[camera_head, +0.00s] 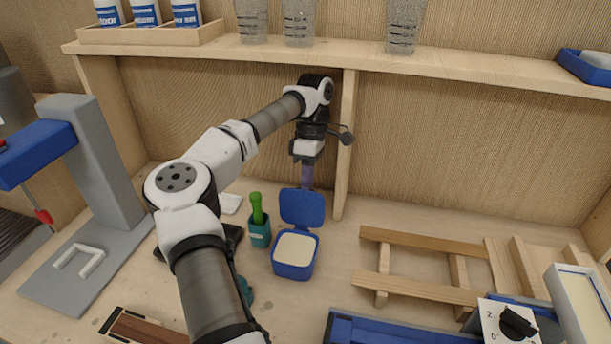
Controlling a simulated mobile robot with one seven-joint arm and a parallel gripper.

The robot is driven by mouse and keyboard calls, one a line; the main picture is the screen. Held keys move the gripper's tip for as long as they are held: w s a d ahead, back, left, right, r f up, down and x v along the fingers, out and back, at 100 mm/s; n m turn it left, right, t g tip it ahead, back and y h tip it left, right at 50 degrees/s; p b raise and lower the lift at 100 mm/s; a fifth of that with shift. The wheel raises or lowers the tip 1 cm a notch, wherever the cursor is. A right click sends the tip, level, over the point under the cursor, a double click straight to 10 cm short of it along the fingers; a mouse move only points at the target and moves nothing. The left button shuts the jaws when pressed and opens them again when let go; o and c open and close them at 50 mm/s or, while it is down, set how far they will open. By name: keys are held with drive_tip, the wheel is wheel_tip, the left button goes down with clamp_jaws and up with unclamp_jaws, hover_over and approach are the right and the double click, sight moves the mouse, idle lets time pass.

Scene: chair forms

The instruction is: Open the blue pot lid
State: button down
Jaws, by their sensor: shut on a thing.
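The blue pot (295,264) stands on the bench and its pale, cream-coloured inside shows. Its blue lid (302,208) is swung up and stands nearly upright at the pot's back edge. My gripper (307,181) points down at the top edge of the lid and is shut on it. The exact grip of the fingertips is small and hard to make out.
A wooden frame (425,245) lies to the right. A shelf (330,56) with glasses and bottles runs above my arm. A grey-and-blue press (95,165) stands at left.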

drive_tip(key=shift+s+f, duration=0.15)
drive_tip(key=shift+f, duration=0.2)
drive_tip(key=c, duration=1.5)
unclamp_jaws()
drive_tip(key=shift+r, duration=0.1)
drive_tip(key=shift+b, duration=0.3)
